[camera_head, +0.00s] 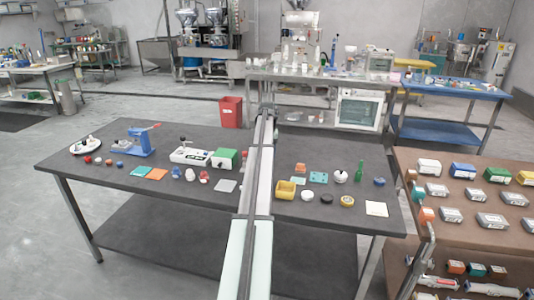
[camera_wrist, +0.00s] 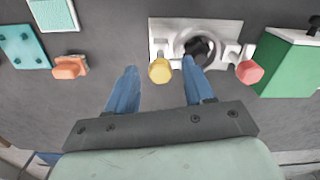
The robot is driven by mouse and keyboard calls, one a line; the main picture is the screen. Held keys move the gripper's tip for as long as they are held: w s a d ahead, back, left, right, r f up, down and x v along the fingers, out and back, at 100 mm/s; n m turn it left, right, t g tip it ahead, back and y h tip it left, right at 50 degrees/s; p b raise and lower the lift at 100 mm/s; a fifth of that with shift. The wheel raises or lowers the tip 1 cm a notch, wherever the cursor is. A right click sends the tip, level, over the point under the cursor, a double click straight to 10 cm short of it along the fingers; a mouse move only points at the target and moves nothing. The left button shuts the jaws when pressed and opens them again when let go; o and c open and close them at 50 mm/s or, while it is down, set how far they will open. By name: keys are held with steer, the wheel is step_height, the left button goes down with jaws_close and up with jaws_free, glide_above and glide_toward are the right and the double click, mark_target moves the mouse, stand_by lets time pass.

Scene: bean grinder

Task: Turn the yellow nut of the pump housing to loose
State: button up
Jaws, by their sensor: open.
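The pump housing (camera_wrist: 167,25) shows in the wrist view as a light grey block with a round dark-centred opening. A yellow nut (camera_wrist: 160,71) sticks out at its left on the lower side, and a red nut (camera_wrist: 250,72) at its right. My gripper (camera_wrist: 159,66) is open, with its two blue fingers on either side of the yellow nut in this view. The right fingertip looks close to the nut and overlaps the housing; the left has a visible gap. I cannot tell the fingers' height relative to the nut. In the head view my arm hides the housing and gripper.
In the wrist view a green box (camera_wrist: 289,64) stands right of the housing. A red bin (camera_head: 230,112) stands by the table's back edge.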

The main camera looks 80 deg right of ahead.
steer(key=shift+c, duration=0.5)
jaws_close()
steer(key=n, duration=0.4)
steer(key=shift+n, duration=0.4)
steer(key=n, duration=0.4)
steer(key=shift+n, duration=0.3)
steer(key=n, duration=0.4)
steer(key=shift+d, duration=0.1)
steer(key=shift+n, duration=2.3)
